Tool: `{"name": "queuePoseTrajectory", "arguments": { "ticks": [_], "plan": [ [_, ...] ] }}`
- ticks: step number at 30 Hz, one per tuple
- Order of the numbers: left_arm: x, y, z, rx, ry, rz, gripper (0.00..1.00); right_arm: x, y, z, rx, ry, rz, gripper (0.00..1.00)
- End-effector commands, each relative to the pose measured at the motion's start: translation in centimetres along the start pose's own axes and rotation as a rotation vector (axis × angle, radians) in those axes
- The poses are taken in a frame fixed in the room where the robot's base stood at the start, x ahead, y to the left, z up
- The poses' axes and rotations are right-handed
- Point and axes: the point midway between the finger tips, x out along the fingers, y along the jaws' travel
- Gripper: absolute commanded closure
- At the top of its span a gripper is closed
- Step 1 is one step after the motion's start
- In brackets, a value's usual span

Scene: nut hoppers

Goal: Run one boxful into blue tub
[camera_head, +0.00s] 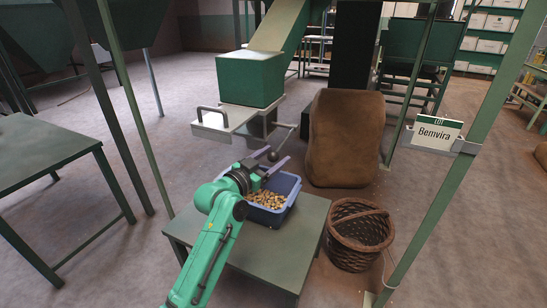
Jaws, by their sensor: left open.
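The blue tub (291,194) stands on a small green table below the hopper spout and has brown nuts (266,199) in it. The green hopper box (250,80) hangs behind it, with a light metal tray (216,122) with a dark handle under it. A lever with a dark ball knob (272,156) sticks out below the box. My left gripper (262,158) is open over the tub's far-left part, its fingers by the knob; I cannot tell whether they touch it. The gripper hides part of the tub. My right gripper is out of view.
The small green table (262,255) has bare room in front of the tub. A wicker basket (358,235) and a brown sack (345,140) stand to the right. A post carries a "Bemvira" sign (437,132). Another green table (40,150) is at the left.

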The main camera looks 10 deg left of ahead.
Motion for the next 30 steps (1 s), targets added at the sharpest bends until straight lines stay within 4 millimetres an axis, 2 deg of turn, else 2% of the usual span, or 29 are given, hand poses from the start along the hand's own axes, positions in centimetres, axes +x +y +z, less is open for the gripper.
{"name": "queuePoseTrajectory", "arguments": {
  "ticks": [6,7,11,12,30],
  "plan": [
    [0.16,0.03,0.03,0.000,-0.001,0.000,0.30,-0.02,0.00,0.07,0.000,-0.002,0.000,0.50],
    [0.15,0.03,0.03,0.000,0.000,0.000,0.33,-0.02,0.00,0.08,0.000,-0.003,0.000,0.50],
    [0.13,0.02,0.04,0.000,-0.001,0.000,0.83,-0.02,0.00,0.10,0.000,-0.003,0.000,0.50],
    [0.13,0.02,0.04,0.000,-0.001,0.000,0.98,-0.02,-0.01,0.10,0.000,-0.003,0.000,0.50],
    [0.10,0.01,0.07,-0.001,-0.001,0.000,1.00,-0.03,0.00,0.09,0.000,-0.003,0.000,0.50]
  ]
}}
